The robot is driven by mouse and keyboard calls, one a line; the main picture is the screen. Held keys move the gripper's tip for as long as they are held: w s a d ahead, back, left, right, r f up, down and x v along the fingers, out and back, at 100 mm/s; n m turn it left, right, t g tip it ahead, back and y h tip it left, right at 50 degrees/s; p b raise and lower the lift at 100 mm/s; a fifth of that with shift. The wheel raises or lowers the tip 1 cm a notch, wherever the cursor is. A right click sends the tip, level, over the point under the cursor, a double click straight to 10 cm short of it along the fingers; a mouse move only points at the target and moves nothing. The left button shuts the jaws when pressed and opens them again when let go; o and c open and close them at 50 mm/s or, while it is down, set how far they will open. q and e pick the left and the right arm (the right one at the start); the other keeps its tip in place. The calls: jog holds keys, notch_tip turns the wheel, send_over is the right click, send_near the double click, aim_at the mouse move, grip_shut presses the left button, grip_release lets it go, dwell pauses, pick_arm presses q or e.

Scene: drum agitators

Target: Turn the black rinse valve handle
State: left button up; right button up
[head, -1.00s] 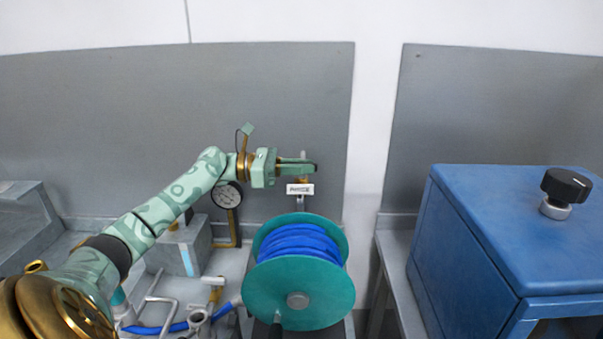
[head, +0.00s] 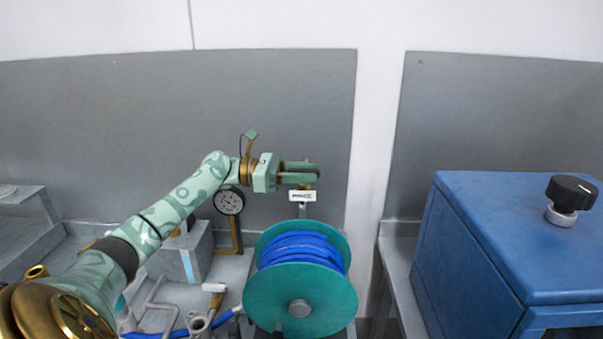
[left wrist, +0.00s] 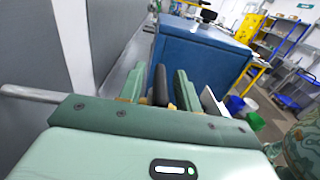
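The rinse valve stands against the grey back panel, with a small white label (head: 303,196) below my gripper. Its black handle (left wrist: 160,86) shows upright between my fingers in the left wrist view; in the head view my gripper mostly hides it. My left gripper (head: 302,173) reaches in from the left at the valve's height. In the left wrist view its two green fingers (left wrist: 160,92) stand on either side of the handle, with narrow gaps on both sides. Whether either finger touches it lower down is hidden. My right gripper is not in view.
A teal reel with blue hose (head: 300,280) stands just below the valve. A round gauge (head: 229,201) is left of it. A blue cabinet (head: 500,235) with a black knob (head: 571,190) stands at the right. Pipework (head: 185,295) crowds the lower left.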

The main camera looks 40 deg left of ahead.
pick_arm(q)
jog(key=v, duration=1.6)
jog(key=shift+p, duration=0.35)
jog(key=shift+s+a+r, duration=0.1)
jog(key=shift+s, duration=0.05)
